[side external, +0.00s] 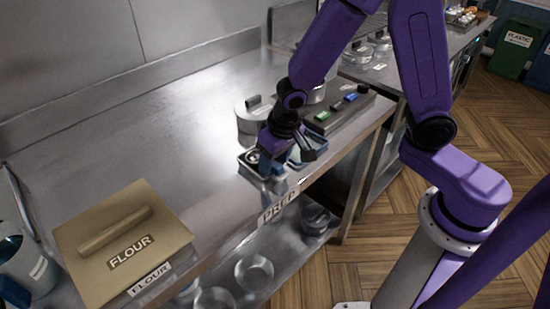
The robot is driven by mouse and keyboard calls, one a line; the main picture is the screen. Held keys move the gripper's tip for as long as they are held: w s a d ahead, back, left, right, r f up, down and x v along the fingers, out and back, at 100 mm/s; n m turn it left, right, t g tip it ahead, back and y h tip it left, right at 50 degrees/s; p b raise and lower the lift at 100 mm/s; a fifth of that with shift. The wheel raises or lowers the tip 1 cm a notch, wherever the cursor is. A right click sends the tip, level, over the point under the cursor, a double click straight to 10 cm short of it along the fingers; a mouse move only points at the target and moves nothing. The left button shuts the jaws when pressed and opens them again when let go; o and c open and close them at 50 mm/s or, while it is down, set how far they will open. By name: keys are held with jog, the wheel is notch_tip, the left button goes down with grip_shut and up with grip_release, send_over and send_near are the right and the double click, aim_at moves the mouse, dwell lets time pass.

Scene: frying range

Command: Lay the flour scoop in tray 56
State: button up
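My gripper (288,147) is low over the front edge of the steel prep counter, pointing down at a group of small trays. One small pale-rimmed tray (245,162) shows to its left, with dark contents. A blue-sided tray (318,143) lies just to its right. A blue piece (271,166) shows directly below the gripper; I cannot tell whether it is held or what it belongs to. My fingers are too small and dark to show whether they are open. No number 56 is legible, and I cannot clearly make out the flour scoop.
A flour bin lid (125,235) fills the counter's near left. A steel container (25,262) stands at its left edge. A round lidded pot (252,114) and a panel with coloured buttons (340,108) stand behind the gripper. The middle of the counter (150,140) is clear.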

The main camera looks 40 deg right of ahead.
jog(key=v, duration=1.7)
jog(key=s+d+f+n+g, duration=0.1)
jog(key=s+d+f+n, duration=0.2)
jog(key=s+n, duration=0.3)
jog(key=s+d+f+n+g, duration=0.1)
jog(key=s+d+n, duration=0.3)
jog(key=s, duration=0.8)
jog(key=f+n, duration=0.1)
jog(key=n, duration=0.1)
jog(key=shift+s+d+f+n, duration=0.2)
jog(key=shift+d+f+n, duration=0.1)
jog(key=shift+f+n, duration=0.1)
